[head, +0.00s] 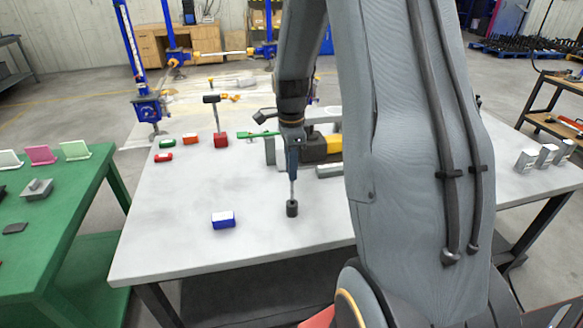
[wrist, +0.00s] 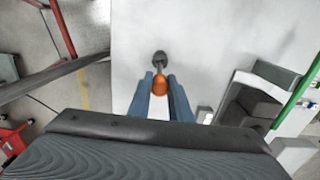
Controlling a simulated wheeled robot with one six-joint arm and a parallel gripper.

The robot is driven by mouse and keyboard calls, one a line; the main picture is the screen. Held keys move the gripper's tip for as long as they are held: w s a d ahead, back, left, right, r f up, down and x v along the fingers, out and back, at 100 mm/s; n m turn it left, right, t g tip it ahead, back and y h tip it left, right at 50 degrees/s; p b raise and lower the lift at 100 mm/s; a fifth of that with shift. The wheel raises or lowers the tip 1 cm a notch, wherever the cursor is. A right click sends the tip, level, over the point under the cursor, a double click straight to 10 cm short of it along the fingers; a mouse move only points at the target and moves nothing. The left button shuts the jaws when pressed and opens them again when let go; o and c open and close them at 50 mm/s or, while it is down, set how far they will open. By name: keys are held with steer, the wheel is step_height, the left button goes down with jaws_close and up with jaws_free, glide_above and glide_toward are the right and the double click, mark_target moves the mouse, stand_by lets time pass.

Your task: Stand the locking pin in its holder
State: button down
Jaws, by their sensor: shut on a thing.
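My gripper (head: 292,170) points down over the front middle of the grey table. In the wrist view its blue fingers (wrist: 159,92) are shut on the orange, rounded end of the pin (wrist: 159,85). In the head view the pin's thin shaft (head: 292,188) runs down, about upright, to a dark short cylinder (head: 292,209) at the tabletop. The cylinder also shows in the wrist view (wrist: 160,60), just beyond the orange end. I cannot tell whether the cylinder is the holder or part of the pin, nor whether it touches the table.
A blue and white block (head: 223,220) lies left of my gripper. A red block (head: 221,140) with a dark-headed upright tool stands farther back, near small green (head: 167,143) and red (head: 163,157) pieces. A black and yellow object (head: 318,148) sits behind my gripper. The front left tabletop is mostly clear.

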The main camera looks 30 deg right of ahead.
steer(key=b, duration=0.3)
glide_above(291, 200)
steer(key=shift+w+d+f, duration=0.1)
steer(key=shift+f, duration=1.45)
steer(key=shift+w+d+f, duration=0.1)
steer(key=shift+f, duration=1.4)
steer(key=c, duration=1.5)
jaws_free()
steer(key=shift+c, duration=0.2)
steer(key=shift+r, duration=0.1)
steer(key=shift+r+b, duration=0.75)
steer(key=shift+r, duration=3.05)
steer(key=shift+a, duration=0.1)
steer(key=s+a+f+n+t, duration=0.1)
steer(key=s+a+n, duration=1.3)
steer(key=n, duration=0.7)
steer(key=shift+s+a+f, duration=0.2)
steer(key=shift+s+a, duration=0.2)
steer(key=shift+s, duration=0.25)
